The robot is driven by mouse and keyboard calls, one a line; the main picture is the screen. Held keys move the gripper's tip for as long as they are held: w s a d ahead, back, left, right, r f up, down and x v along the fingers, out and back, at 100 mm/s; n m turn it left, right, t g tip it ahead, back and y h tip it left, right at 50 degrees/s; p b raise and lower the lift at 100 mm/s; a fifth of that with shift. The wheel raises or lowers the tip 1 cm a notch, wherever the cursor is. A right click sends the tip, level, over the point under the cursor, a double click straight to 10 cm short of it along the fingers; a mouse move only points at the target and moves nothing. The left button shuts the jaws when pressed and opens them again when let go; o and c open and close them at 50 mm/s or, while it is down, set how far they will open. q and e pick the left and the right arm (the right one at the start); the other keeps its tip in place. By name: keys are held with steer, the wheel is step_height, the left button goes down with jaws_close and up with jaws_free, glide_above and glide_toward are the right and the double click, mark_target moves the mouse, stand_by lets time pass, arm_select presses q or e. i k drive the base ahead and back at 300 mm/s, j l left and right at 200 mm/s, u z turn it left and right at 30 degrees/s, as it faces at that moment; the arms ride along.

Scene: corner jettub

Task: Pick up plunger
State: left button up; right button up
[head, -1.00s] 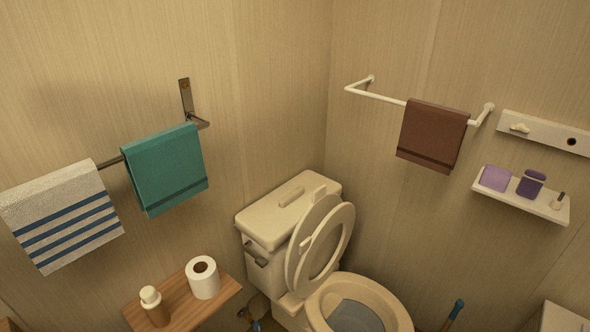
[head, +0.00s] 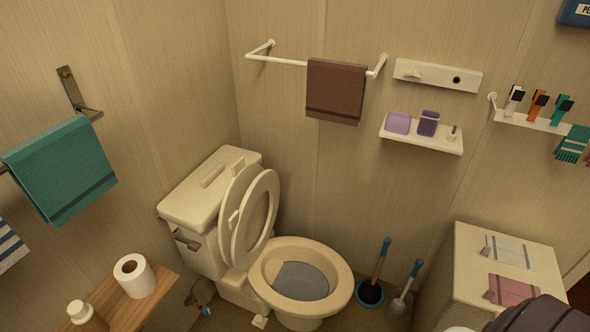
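The plunger (head: 380,262) stands upright on the floor just right of the toilet, in the head view. It has a black cup at the bottom and a wooden-looking handle with a blue end. A second tool with a blue handle and a grey head (head: 405,294) stands close on its right. Neither of my grippers is in view. A dark rounded shape at the bottom right edge may be part of my own arm; I cannot tell.
The toilet (head: 300,255) with its lid raised stands left of the plunger. A pale cabinet (head: 505,235) with folded cloths stands to the right. A wooden shelf (head: 155,285) with a paper roll is at the lower left. A small wall shelf (head: 440,143) hangs above.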

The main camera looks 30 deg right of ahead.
mark_target(370, 293)
steer(key=z, duration=1.7)
